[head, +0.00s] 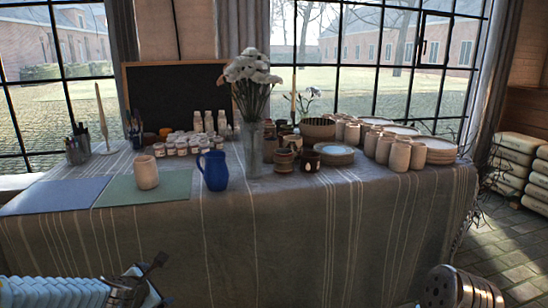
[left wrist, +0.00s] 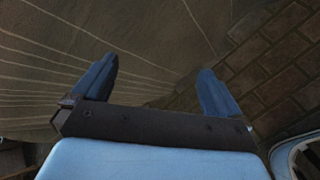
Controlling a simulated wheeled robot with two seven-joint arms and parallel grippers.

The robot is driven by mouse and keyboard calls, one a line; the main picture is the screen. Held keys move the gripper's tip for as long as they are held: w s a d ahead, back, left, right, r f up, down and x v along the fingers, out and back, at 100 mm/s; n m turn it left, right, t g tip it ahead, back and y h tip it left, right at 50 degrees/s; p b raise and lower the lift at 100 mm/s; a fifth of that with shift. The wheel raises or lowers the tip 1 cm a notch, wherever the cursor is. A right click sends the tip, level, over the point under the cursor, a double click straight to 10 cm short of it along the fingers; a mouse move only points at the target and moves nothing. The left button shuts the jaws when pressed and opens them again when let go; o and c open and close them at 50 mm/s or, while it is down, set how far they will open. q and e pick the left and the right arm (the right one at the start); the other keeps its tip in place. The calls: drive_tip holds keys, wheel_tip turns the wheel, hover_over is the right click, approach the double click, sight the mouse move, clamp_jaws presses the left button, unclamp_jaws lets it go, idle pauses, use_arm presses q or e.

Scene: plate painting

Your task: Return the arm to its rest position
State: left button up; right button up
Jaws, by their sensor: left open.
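My left arm (head: 50,291) comes in low at the left of the head view, in front of the cloth-covered table and below its top. My left gripper (head: 152,275) is at the end of it, near the bottom edge. In the left wrist view the two blue fingers of the left gripper (left wrist: 156,72) stand wide apart with nothing between them. Beyond them are the hanging tablecloth (left wrist: 60,50) and the brick-patterned floor (left wrist: 275,60). My right gripper does not show.
On the table stand a blue jug (head: 214,171), a beige cup (head: 147,172), a glass vase (head: 250,150) with white flowers, and many jars, cups and plates. A blue mat (head: 55,195) and a green mat (head: 120,193) lie at the left. Stacked sacks (head: 512,160) stand at right.

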use_arm(q)
drive_tip(key=s+d+f+m+g+h, duration=0.1)
drive_tip(key=s+d+f+m, duration=0.2)
drive_tip(key=f, duration=0.4)
drive_tip(key=s+d+f+m+g+h, duration=0.1)
drive_tip(key=d+f+m+g, duration=0.15)
drive_tip(key=f+m, duration=0.35)
drive_tip(key=s+d+f+m+g+h, duration=0.1)
drive_tip(key=s+d+f+m+g, duration=0.1)
drive_tip(key=s+d+f+m, duration=0.4)
drive_tip(key=s+d+f+m+g+h, duration=0.1)
drive_tip(key=s+d+f+m+g, duration=0.2)
drive_tip(key=s+d+f+m, duration=0.3)
drive_tip(key=s+f+m, duration=0.3)
drive_tip(key=s+f, duration=0.3)
drive_tip(key=shift+d+f+h, duration=0.25)
drive_tip(key=shift+d+h, duration=0.05)
drive_tip(key=shift+d, duration=0.1)
drive_tip(key=shift+g, duration=0.25)
